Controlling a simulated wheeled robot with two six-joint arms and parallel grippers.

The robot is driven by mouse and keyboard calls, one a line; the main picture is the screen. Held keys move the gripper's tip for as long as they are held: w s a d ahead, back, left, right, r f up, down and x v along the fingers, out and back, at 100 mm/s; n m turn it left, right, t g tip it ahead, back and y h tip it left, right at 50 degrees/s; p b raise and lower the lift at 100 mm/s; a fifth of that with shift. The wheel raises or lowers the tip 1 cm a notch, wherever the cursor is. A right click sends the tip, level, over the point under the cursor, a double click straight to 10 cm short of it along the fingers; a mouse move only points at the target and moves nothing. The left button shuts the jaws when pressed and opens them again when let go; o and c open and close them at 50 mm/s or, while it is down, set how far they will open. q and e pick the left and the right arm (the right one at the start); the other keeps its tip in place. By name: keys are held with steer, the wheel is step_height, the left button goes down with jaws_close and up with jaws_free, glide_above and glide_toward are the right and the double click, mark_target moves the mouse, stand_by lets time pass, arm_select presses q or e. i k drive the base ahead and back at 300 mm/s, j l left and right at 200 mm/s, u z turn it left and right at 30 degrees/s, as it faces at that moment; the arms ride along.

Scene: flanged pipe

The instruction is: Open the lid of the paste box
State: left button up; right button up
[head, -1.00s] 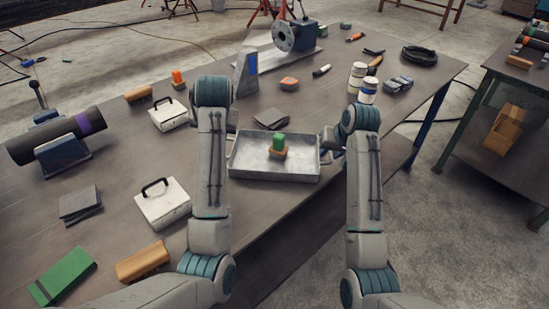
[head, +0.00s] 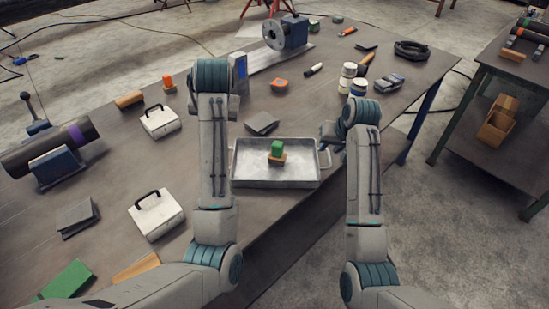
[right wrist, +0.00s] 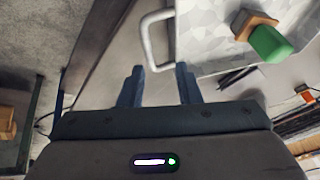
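Two white boxes with black handles stand on the left part of the table, both with closed lids: a far one (head: 160,123) and a near one (head: 156,216). I cannot tell which is the paste box. My right gripper (right wrist: 162,88) is open and empty in the right wrist view, its two fingers apart near a tray handle. In the head view its fingers (head: 326,133) show small beside the tray's right end, well away from both boxes. My left arm rises between the boxes and the tray; its gripper is hidden behind the arm.
A metal tray (head: 275,183) holds a green-topped brown brush (head: 277,152). A pipe (head: 50,148) rests on a support at far left. White jars (head: 347,76) and a dark coil (head: 411,50) stand far right.

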mark_target(149, 214)
steer(key=z, duration=0.85)
steer(key=k+l, duration=0.35)
steer(key=k, duration=0.1)
